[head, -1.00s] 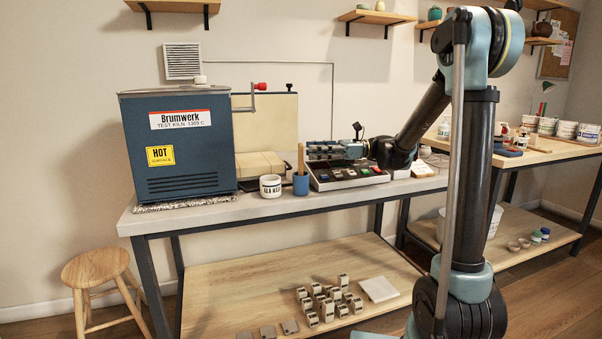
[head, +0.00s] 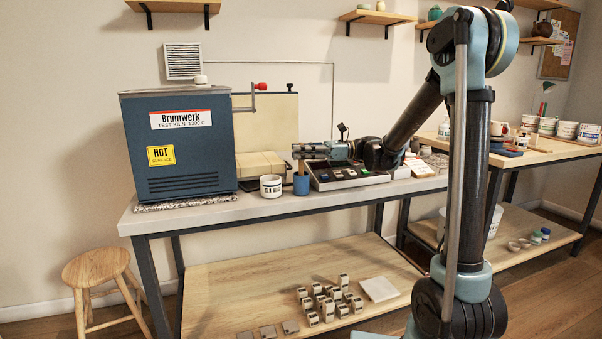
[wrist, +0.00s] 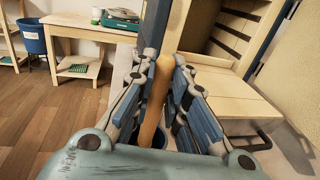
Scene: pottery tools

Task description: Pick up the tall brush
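The tall brush (head: 301,166) stands upright in a blue cup (head: 301,185) on the grey bench. In the head view its top is hidden behind my gripper (head: 306,151), which reaches across it from the right. In the wrist view the tan handle (wrist: 157,95) runs between the two fingers of my gripper (wrist: 164,75). A gap shows between the handle and the lower part of the right finger, so the fingers look open around it. Part of the blue cup (wrist: 183,137) shows below, partly hidden by the right finger.
A white jar (head: 271,186) stands close left of the cup. The blue kiln (head: 178,145) stands farther left.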

